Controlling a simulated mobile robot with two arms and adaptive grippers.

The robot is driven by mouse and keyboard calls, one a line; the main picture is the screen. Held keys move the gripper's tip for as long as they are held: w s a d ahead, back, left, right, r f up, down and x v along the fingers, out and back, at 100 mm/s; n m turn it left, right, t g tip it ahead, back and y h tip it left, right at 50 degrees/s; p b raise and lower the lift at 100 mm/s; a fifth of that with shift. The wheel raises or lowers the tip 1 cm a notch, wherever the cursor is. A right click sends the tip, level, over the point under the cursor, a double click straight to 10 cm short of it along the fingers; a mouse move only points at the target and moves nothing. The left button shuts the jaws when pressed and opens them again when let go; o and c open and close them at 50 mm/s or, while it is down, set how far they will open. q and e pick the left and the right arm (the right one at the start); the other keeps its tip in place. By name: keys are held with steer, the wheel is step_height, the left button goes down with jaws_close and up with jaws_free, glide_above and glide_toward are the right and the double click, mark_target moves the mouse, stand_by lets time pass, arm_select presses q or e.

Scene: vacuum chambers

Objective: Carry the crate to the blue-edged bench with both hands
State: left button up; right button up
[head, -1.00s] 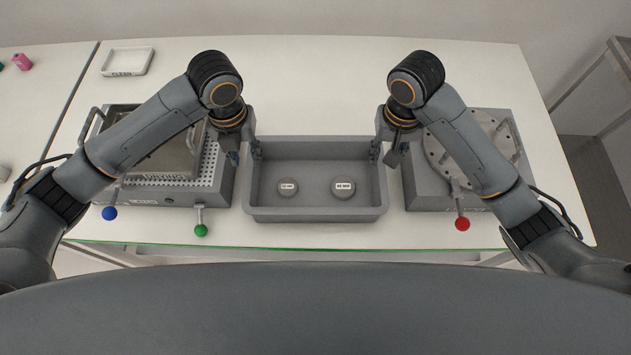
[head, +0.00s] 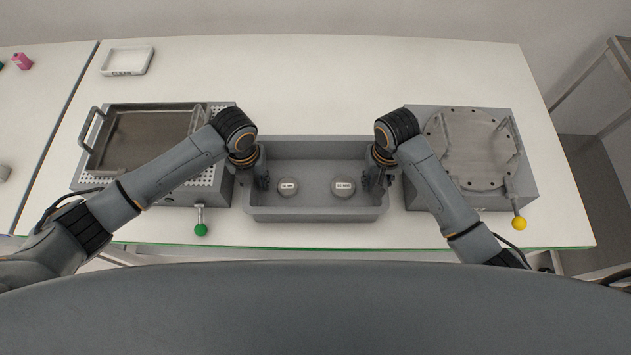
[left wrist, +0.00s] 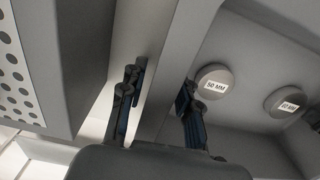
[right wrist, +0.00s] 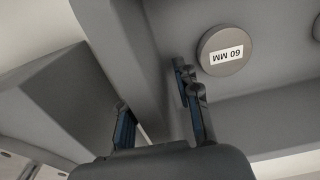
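The grey crate (head: 315,214) stands upright on the green-edged bench (head: 320,80), between two machines. Inside it lie two round grey pieces, a 50 MM one (head: 287,186) and a 60 MM one (head: 343,187). My left gripper (head: 260,180) is at the crate's left wall; the left wrist view shows its fingers (left wrist: 160,92) apart, one on each side of the wall. My right gripper (head: 375,180) is at the right wall; the right wrist view shows its fingers (right wrist: 152,100) apart around that wall. No blue-edged bench shows.
A chamber with a framed lid (head: 150,140) and green knob (head: 200,230) stands close left. A chamber with a round lid (head: 465,150) and yellow knob (head: 519,223) stands close right. A white CLEAN tray (head: 127,61) sits back left. The bench behind the crate is clear.

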arm_select(q)
jaws_close()
arm_select(e)
jaws_close()
arm_select(q)
steer(key=shift+w+r, duration=0.1)
steer(key=shift+r, duration=0.05)
arm_select(e)
steer(key=shift+w+r, duration=0.15)
